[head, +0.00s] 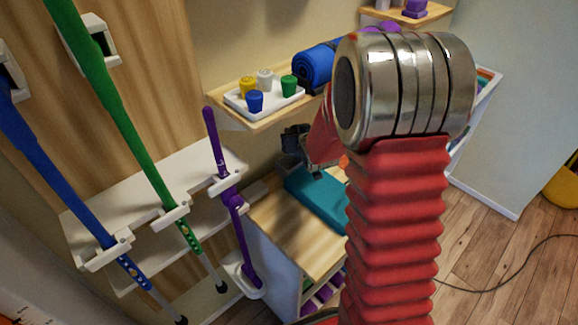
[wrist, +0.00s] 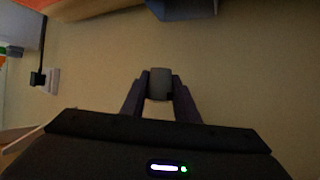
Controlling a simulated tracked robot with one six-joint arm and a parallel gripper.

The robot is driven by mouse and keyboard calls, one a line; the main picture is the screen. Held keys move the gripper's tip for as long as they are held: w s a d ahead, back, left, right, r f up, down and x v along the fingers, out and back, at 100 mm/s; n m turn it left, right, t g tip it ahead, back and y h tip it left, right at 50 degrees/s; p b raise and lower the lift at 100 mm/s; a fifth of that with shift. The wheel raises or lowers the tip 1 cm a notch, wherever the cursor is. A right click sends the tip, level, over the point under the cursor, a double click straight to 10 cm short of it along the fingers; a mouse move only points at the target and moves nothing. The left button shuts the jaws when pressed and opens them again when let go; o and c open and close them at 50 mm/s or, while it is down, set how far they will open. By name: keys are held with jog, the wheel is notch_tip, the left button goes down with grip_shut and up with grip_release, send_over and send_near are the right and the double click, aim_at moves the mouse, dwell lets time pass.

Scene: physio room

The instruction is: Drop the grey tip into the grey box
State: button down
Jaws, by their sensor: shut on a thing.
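My gripper (wrist: 159,92) is shut on a small grey tip (wrist: 159,82), which sits between the two dark fingers in the wrist view. In the head view my gripper (head: 292,140) shows small and dark, just below the wall shelf and above the teal block; the held tip cannot be made out there.
A white tray (head: 238,101) with yellow, whitish, blue and green tips stands on the wooden shelf (head: 222,114), beside a blue roll (head: 314,66). A teal block (head: 318,198) lies on the cabinet below. Blue, green and purple (head: 225,170) poles stand left.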

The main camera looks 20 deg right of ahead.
jog(key=shift+s+d+f, duration=0.1)
jog(key=shift+d+f, duration=0.05)
jog(key=shift+f, duration=2.9)
jog(key=c, duration=1.3)
grip_release()
jog(key=shift+s, duration=0.1)
